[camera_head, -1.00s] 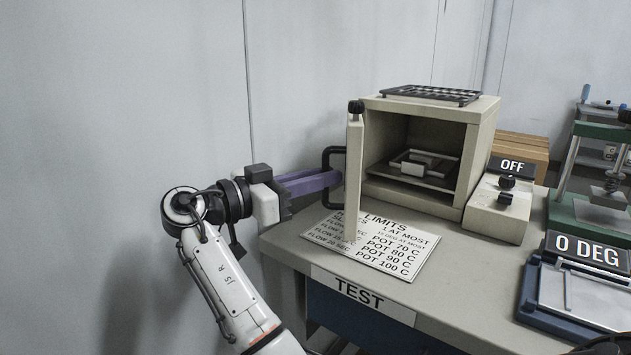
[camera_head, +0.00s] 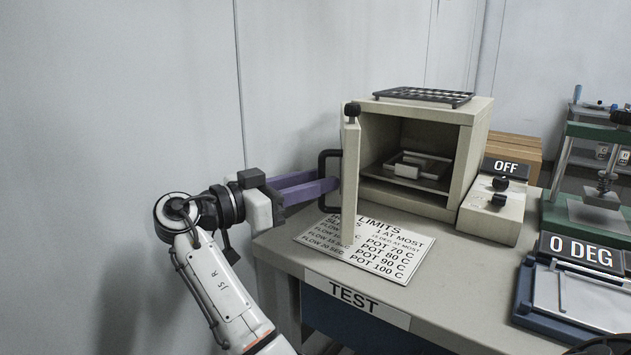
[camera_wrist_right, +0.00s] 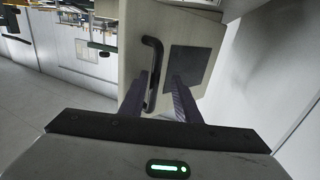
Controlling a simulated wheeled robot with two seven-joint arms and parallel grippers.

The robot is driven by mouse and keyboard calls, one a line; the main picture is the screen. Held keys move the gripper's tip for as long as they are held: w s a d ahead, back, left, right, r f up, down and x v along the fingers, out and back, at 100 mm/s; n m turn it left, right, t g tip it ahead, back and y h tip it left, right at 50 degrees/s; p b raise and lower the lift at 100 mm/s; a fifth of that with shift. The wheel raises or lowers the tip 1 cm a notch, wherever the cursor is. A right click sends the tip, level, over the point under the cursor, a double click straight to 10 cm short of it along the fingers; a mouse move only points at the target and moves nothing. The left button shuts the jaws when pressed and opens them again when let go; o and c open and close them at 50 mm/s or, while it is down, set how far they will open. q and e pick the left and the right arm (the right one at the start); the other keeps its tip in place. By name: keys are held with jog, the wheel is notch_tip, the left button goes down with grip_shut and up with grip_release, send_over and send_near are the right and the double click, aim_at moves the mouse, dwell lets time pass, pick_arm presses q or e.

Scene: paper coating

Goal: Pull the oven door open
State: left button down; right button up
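The oven (camera_head: 475,140) stands on the bench with its front uncovered. Its door (camera_head: 351,180) is swung wide open at the left side and shows nearly edge-on. The black door handle (camera_head: 325,153) is on the door's left face. My right gripper (camera_head: 325,182) is at the handle, its purple fingers spread apart. In the right wrist view, the handle (camera_wrist_right: 152,70) lies between the fingers of the right gripper (camera_wrist_right: 161,80), closer to the left one, with a clear gap to the right one. My left gripper is not in view.
A black rack (camera_head: 424,96) lies on top of the oven. A limits sign (camera_head: 385,249) lies below the door on the bench (camera_head: 440,290). The control box (camera_head: 492,212) reads OFF. A green press (camera_head: 590,215) and a 0 DEG device (camera_head: 575,290) stand at right. A wall is at left.

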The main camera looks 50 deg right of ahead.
jog(key=v, duration=1)
